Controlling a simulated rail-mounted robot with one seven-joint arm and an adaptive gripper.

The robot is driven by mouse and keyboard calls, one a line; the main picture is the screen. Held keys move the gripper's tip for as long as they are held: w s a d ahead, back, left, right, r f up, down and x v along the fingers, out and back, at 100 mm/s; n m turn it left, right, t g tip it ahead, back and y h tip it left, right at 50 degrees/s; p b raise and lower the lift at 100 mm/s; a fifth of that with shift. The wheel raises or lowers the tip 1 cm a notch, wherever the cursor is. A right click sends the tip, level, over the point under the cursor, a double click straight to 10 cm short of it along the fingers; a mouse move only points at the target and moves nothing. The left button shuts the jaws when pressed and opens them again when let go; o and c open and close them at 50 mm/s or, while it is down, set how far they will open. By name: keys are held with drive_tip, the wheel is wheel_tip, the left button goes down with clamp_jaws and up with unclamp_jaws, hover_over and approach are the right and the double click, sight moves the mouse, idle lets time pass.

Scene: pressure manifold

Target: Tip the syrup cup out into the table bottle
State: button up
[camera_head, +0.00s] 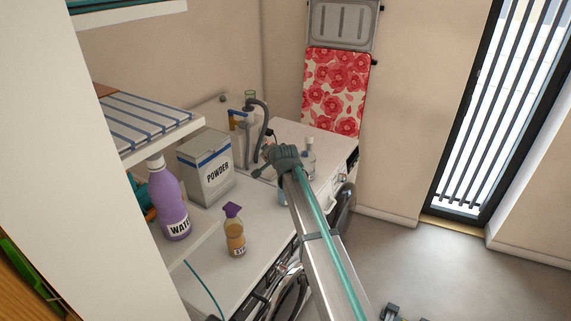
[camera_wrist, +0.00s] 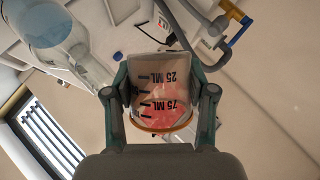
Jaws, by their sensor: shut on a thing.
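My gripper (camera_wrist: 160,105) is shut on a clear measuring cup (camera_wrist: 160,78) with black 25 ML and 75 ML marks, which read upside down in the wrist view. An orange-brown band shows at the cup's lower edge there; I cannot tell how much syrup is inside. In the head view my gripper (camera_head: 283,158) is over the far part of the counter and hides the cup. A clear bottle (camera_head: 309,160) with a narrow neck stands just right of the gripper. A clear bottle also shows large at upper left in the wrist view (camera_wrist: 42,25), apart from the cup.
An amber bottle (camera_head: 235,238) with a purple cap stands on the near counter. A purple bottle (camera_head: 168,205) and a powder box (camera_head: 206,170) stand at the left, below a striped shelf (camera_head: 140,118). A grey hose (camera_head: 262,125) and tap lie behind my gripper.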

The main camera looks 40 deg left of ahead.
drive_tip(key=shift+r+m, duration=0.2)
drive_tip(key=shift+m, duration=0.1)
drive_tip(key=shift+w+f+m+g+y+b, duration=0.1)
drive_tip(key=shift+f+m+g+y+b, duration=0.3)
drive_tip(key=shift+f+m+g+y, duration=0.1)
idle(1.2)
drive_tip(key=shift+w+d+r+m+g+y+b, duration=0.1)
drive_tip(key=shift+d+r+m+g+y+b, duration=0.05)
drive_tip(key=shift+r+m+g+y+b, duration=0.35)
idle(0.9)
drive_tip(key=shift+w+d+r+m+y+b, duration=0.25)
drive_tip(key=shift+m+b, duration=0.25)
drive_tip(key=shift+b, duration=0.3)
idle(0.5)
drive_tip(key=shift+w+d+r+m+g+y+b, duration=0.2)
drive_tip(key=shift+m+g+y+b, duration=0.35)
drive_tip(key=shift+b, duration=0.4)
idle(0.3)
